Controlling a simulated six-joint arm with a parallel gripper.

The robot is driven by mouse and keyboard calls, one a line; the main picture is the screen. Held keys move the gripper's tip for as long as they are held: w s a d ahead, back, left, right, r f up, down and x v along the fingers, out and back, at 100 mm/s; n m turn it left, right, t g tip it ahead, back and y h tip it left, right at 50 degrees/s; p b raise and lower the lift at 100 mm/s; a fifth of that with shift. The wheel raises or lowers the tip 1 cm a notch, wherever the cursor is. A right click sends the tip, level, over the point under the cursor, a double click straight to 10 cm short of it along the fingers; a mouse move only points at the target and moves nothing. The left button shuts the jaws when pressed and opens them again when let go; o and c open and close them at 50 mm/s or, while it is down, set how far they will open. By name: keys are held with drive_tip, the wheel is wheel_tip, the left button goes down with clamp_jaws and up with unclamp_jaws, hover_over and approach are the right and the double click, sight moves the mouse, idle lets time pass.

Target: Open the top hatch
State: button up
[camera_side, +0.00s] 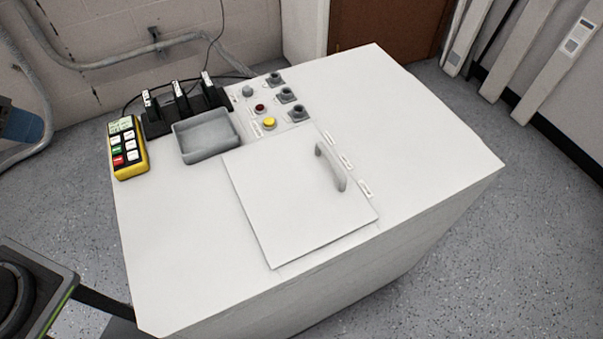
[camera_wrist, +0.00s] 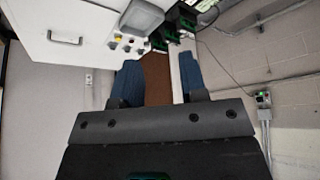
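The top hatch (camera_side: 290,205) is a flat white square panel lying shut, flush on the top of a white cabinet (camera_side: 420,120). Its grey bar handle (camera_side: 332,168) stands near the hatch's right edge in the side view. In the wrist view the handle (camera_wrist: 65,38) shows at the upper left, well away from my fingers. My gripper (camera_wrist: 160,82) shows two blue fingers spread apart with nothing between them. It is clear of the hatch and handle. The side view does not clearly show the gripper.
A grey tray (camera_side: 207,136), a yellow keypad device (camera_side: 127,148), black holders (camera_side: 185,108) and a panel of knobs and buttons (camera_side: 270,105) sit behind the hatch. The cabinet top right of the hatch is bare. A wall with conduit (camera_side: 120,60) stands behind.

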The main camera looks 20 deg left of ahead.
drive_tip(key=w+d+r+n+g+h, duration=0.15)
drive_tip(key=w+d+r, duration=0.35)
drive_tip(key=w, duration=0.5)
drive_tip(key=n+g, duration=0.3)
drive_tip(key=n, duration=0.4)
hover_over(330, 158)
drive_tip(key=s+a, duration=0.2)
wheel_tip(330, 158, down, 13)
drive_tip(key=shift+t, duration=0.25)
drive_tip(key=f, duration=0.4)
drive_tip(key=w+d+f, duration=0.1)
drive_tip(key=f, duration=0.3)
drive_tip(key=d+f, duration=0.1)
drive_tip(key=f, duration=0.4)
drive_tip(key=shift+w, duration=0.4)
drive_tip(key=shift+c, duration=0.5)
clamp_jaws()
drive_tip(key=shift+a, duration=0.1)
